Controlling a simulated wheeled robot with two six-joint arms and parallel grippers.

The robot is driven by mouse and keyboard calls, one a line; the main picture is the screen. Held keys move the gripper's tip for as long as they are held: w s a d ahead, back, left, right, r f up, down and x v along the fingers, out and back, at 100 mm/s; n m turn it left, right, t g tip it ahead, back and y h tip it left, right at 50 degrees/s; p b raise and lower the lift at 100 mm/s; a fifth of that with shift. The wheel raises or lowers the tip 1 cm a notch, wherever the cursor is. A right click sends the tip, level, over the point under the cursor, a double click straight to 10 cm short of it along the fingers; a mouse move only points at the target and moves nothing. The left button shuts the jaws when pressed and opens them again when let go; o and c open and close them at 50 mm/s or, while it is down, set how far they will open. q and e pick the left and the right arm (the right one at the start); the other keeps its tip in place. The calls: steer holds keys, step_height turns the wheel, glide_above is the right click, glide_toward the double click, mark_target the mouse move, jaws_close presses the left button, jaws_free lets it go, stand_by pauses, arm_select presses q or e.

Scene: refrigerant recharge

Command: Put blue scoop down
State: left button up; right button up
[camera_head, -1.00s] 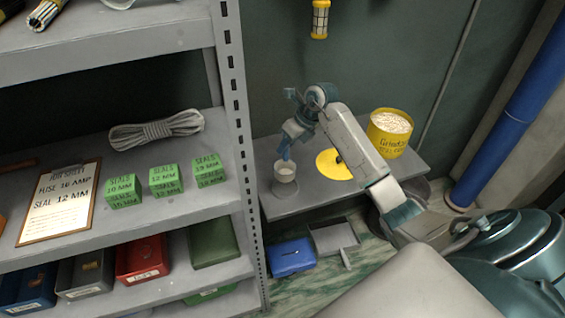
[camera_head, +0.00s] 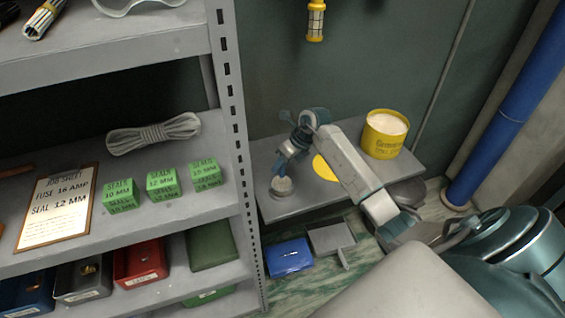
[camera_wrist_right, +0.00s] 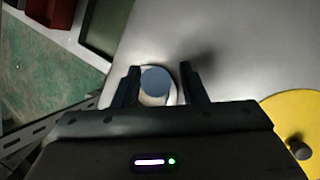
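My right gripper (camera_head: 281,167) points down over a small pale cup-like object (camera_head: 282,187) at the left end of the low grey table (camera_head: 310,205). In the right wrist view a round blue-grey top (camera_wrist_right: 156,80), which may be the blue scoop, lies between the two fingers (camera_wrist_right: 160,85). A pale rim shows around it. The fingers stand apart, with a visible gap at the right side of the blue-grey top. The scoop's full shape is hidden. My left gripper is not in view.
A yellow tub (camera_head: 385,134) of pale material stands at the table's back right. A yellow disc (camera_head: 324,168) lies mid-table, partly behind my arm. A grey shelf unit (camera_head: 235,130) rises close at left. A blue box (camera_head: 289,257) and grey dustpan (camera_head: 331,238) lie below.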

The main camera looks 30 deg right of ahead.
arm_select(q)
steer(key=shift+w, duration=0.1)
arm_select(e)
steer(key=shift+r, duration=0.2)
steer(key=shift+s+d+r, duration=0.1)
steer(key=shift+d+r, duration=0.1)
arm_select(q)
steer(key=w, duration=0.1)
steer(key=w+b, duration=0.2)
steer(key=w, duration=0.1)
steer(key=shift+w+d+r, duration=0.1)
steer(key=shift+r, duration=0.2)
arm_select(e)
steer(key=v, duration=1.1)
steer(key=shift+r, duration=0.25)
steer(key=shift+s, duration=0.1)
